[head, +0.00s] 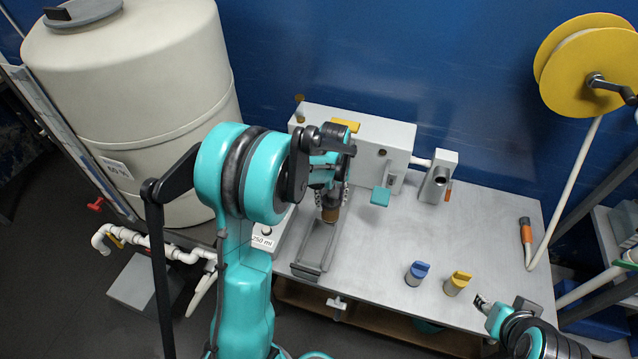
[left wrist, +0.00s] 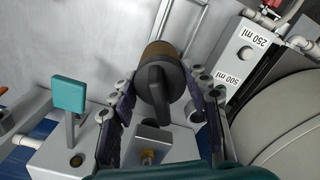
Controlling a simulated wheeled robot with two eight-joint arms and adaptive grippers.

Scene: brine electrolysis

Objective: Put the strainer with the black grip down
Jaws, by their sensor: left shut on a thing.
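My left gripper (head: 331,186) is shut on the strainer with the black grip (head: 330,214). In the left wrist view, the strainer (left wrist: 157,62) shows a brown round body and a dark grip between the two fingers of the gripper (left wrist: 161,95). In the head view it hangs or stands at the back end of a metal rail frame (head: 308,268) on the bench. I cannot tell whether it touches anything below. My right gripper (head: 481,301) is at the bench's front right, apart from the strainer; its jaws are too small to read.
A white box unit (head: 365,140) with a teal flap (head: 380,196) stands behind the strainer. A blue-topped piece (head: 417,273) and a yellow-topped piece (head: 457,283) stand at the front right. A big tank (head: 130,90) is at left.

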